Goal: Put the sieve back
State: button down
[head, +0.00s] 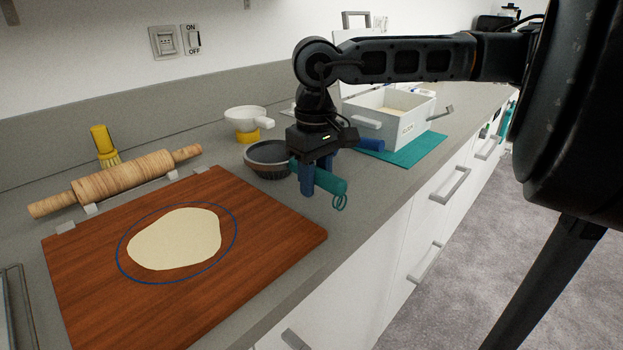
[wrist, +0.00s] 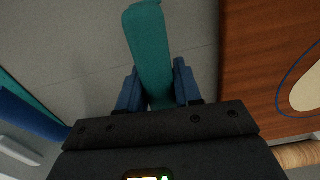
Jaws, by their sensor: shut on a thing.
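The sieve has a dark, ribbed round bowl (head: 268,160) and a thick teal handle (head: 331,182) with a ring at its end. The bowl is beyond the far edge of the wooden board, at or just above the counter; I cannot tell whether it touches. My gripper (head: 311,184) points down, with its blue fingers shut on the handle. In the wrist view, the teal handle (wrist: 150,50) lies between both fingers of my gripper (wrist: 158,90), and the bowl is out of view. My gripper hides the part of the handle between its fingers.
A wooden board (head: 290,232) with dough (head: 178,240) fills the near counter, beside a rolling pin (head: 120,180). A white pan (head: 244,118) sits on a yellow base behind the bowl. A white box (head: 395,125) stands on a teal mat (head: 412,150); a blue object (head: 369,145) lies near it.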

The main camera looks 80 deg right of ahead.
jog(key=shift+f+b, duration=0.2)
jog(key=shift+b, duration=0.1)
jog(key=c, duration=0.8)
grip_release()
jog(key=shift+r+p, duration=0.25)
jog(key=shift+p, duration=0.6)
jog(key=r, duration=0.7)
jog(key=shift+d+r+b, duration=0.2)
jog(key=shift+d+b, duration=0.1)
jog(key=shift+b, duration=0.05)
